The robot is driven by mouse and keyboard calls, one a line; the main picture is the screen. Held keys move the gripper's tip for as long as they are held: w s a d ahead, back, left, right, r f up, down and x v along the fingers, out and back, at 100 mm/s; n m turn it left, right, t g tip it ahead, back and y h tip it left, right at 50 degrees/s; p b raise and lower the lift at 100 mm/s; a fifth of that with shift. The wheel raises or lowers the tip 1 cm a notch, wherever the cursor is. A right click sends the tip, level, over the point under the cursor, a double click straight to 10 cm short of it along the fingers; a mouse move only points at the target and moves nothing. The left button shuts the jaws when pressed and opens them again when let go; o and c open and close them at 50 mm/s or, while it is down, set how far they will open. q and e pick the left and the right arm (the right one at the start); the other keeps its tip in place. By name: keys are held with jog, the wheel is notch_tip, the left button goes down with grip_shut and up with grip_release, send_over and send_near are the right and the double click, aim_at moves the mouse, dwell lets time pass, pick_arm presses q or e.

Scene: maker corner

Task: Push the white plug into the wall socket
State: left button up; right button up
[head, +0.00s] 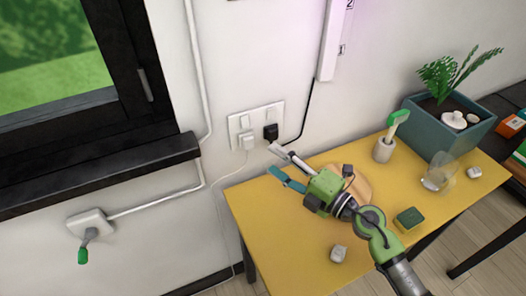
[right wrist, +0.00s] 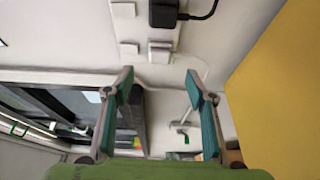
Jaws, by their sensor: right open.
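The wall socket (head: 270,111) is a white plate on the wall above the table's left back corner, and it also shows at the top of the right wrist view (right wrist: 128,28). The white plug (head: 247,141) is at the plate's lower left, with a thin white cord hanging down. It shows in the right wrist view (right wrist: 160,50), ahead of my fingers. I cannot tell how deep it sits. My right gripper (head: 276,161) is open and empty, below and right of the plug, not touching it; its fingers (right wrist: 158,78) are spread wide. My left gripper is out of view.
A black plug (head: 271,132) with a black cord sits right of the white plug. The yellow table (head: 265,240) holds a round board (head: 355,182), a cup with a green brush (head: 384,150), a glass (head: 437,176), a sponge (head: 408,219) and a planter (head: 450,140). A window ledge (head: 100,170) juts out left.

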jog(key=shift+v, duration=1.7)
